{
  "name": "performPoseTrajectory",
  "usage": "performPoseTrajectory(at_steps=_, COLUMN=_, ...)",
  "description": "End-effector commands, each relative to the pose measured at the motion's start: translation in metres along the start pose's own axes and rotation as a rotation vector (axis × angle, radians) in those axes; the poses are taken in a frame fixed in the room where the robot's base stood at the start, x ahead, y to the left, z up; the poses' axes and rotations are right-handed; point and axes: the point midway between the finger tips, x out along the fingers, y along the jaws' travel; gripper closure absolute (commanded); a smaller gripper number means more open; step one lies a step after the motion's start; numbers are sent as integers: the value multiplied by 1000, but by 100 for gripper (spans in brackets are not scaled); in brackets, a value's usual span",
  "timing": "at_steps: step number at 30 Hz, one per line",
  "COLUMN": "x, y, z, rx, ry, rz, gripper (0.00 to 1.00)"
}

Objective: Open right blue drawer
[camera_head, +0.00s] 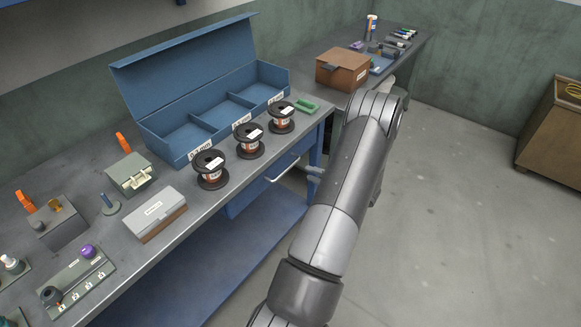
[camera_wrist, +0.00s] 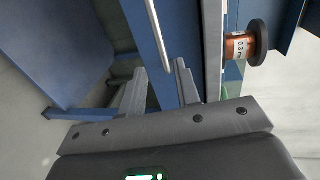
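The blue drawer (camera_head: 252,193) is under the front edge of the workbench and looks flush with it. Its pale bar handle (camera_head: 283,168) stands out from the front. In the wrist view the handle (camera_wrist: 155,30) runs down from the top edge toward my gripper (camera_wrist: 160,70). The two fingers are apart, and the lower end of the bar appears between or just in front of their tips. I cannot tell whether they touch it. In the head view my forearm hides most of the gripper.
Spools stand along the bench edge above the drawer, one (camera_head: 281,118) near its right end; a spool (camera_wrist: 257,43) also shows in the wrist view. A blue open box (camera_head: 185,90) stands behind them. A blue lower shelf (camera_head: 205,265) lies below. The floor (camera_head: 450,220) to the right is clear.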

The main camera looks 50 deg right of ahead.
Motion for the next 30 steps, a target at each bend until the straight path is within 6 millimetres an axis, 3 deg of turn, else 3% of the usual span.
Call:
performPoseTrajectory(at_steps=15, x=86, y=0, z=1, rx=-1, ry=-3, rz=0, gripper=70)
performPoseTrajectory(at_steps=21, x=103, y=-1, z=0, rx=-1, ry=-2, rz=0, gripper=70)
performPoseTrajectory(at_steps=30, x=105, y=-1, z=0, rx=0, ry=-1, rz=0, gripper=70)
